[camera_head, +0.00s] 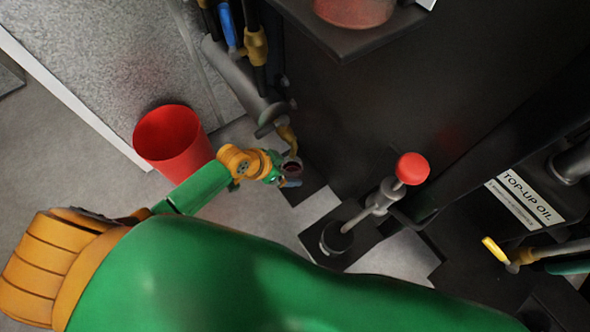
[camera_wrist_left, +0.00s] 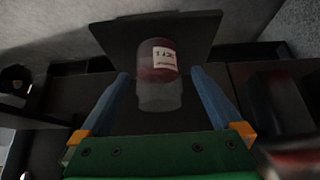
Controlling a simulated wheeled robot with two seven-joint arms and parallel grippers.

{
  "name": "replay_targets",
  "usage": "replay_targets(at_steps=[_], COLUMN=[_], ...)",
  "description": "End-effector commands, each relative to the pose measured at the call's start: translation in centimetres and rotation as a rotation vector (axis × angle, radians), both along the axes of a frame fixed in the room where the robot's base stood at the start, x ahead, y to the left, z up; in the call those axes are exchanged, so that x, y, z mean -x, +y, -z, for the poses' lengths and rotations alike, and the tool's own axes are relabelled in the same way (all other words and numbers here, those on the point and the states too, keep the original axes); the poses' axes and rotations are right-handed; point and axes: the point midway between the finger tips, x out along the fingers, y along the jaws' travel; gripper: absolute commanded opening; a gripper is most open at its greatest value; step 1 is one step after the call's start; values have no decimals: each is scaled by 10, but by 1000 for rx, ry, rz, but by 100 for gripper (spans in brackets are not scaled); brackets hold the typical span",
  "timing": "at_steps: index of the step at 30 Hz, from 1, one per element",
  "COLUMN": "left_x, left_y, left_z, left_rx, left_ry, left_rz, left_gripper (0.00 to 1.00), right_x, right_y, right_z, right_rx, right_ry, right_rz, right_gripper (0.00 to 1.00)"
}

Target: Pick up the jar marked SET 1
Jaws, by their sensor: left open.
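A small clear jar with dark red contents and a white label stands between the fingers of my left gripper in the left wrist view (camera_wrist_left: 160,92). The label is only partly readable. In the head view the jar (camera_head: 292,170) shows small at the tip of my left arm. My left gripper (camera_wrist_left: 161,76) has its two blue fingers apart, one on each side of the jar, with gaps visible. In the head view this gripper (camera_head: 286,170) is small and partly hides the jar. My right gripper is not in view.
A red bucket (camera_head: 172,142) stands left of my left gripper. A red-knobbed pump (camera_head: 384,194) is to the right, and a TOP-UP OIL label (camera_head: 524,198) is farther right. A dark shelf (camera_head: 350,38) overhangs above. Pipes and valves (camera_head: 238,70) run at upper left.

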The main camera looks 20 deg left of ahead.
Motion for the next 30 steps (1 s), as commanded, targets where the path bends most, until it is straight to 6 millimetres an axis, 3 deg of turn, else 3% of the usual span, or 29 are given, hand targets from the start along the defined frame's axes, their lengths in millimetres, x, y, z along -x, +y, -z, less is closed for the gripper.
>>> replay_targets(at_steps=[1,4,13,23,30], left_x=[-3,-11,-14,-14,-14], left_y=[-5,-11,-14,-13,-13], left_z=[13,29,32,32,32], left_rx=[4,2,-1,0,0], left_ry=[2,0,-2,-1,-1], left_rz=[-2,-3,-1,-2,-2], left_gripper=[100,100,97,8,7], right_x=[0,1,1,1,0], right_y=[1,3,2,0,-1], right_z=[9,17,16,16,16], right_rx=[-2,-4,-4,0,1], right_ry=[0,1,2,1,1], right_rz=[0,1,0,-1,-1], right_gripper=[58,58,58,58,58])
